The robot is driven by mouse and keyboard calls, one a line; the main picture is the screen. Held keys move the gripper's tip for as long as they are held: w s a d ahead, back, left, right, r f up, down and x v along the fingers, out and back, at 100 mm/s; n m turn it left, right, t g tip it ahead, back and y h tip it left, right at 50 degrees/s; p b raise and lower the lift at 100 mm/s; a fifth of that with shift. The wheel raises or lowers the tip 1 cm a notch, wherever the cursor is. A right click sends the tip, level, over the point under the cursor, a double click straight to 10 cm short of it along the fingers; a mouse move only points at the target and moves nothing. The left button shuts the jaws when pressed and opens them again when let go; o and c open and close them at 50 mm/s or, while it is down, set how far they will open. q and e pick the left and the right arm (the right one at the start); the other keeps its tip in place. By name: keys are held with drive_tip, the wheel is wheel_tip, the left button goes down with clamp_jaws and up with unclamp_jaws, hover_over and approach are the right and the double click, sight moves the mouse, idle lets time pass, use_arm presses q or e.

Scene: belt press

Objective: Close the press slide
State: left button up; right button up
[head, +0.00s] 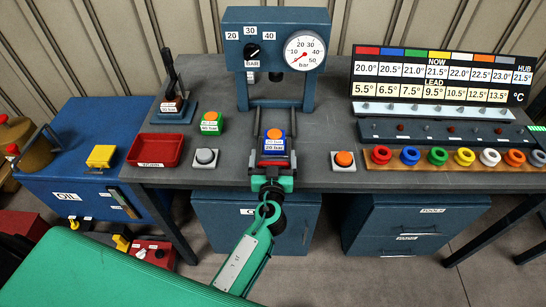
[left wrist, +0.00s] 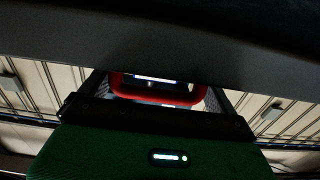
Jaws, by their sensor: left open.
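The press (head: 276,25) stands at the back middle of the bench, with a dial and a pressure gauge on its front. Its slide (head: 273,162) appears drawn out towards me at the bench's front edge. A blue-and-orange piece labelled 20 bar (head: 275,145) sits on it. My left gripper (head: 272,183) is open, at the front end of the slide; whether it touches is unclear. In the left wrist view a red-rimmed part (left wrist: 165,97) shows dimly beyond the gripper's dark edge. My right gripper is not in view.
An orange button (head: 344,159) and several coloured rings (head: 437,156) lie right. A blue oil cabinet (head: 75,180) stands at the left.

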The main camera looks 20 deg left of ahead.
sight(273, 150)
use_arm(q)
drive_tip(key=shift+c, duration=0.2)
drive_tip(key=c, duration=1.1)
drive_tip(key=b+x, duration=0.2)
drive_tip(key=x, duration=0.1)
drive_tip(key=shift+w+f, duration=0.1)
drive_tip(key=shift+f, duration=0.05)
drive_tip(key=shift+w+a, duration=0.15)
drive_tip(key=shift+w, duration=0.15)
drive_tip(key=o, duration=1.1)
drive_tip(key=shift+o, duration=0.2)
drive_tip(key=shift+a, duration=0.1)
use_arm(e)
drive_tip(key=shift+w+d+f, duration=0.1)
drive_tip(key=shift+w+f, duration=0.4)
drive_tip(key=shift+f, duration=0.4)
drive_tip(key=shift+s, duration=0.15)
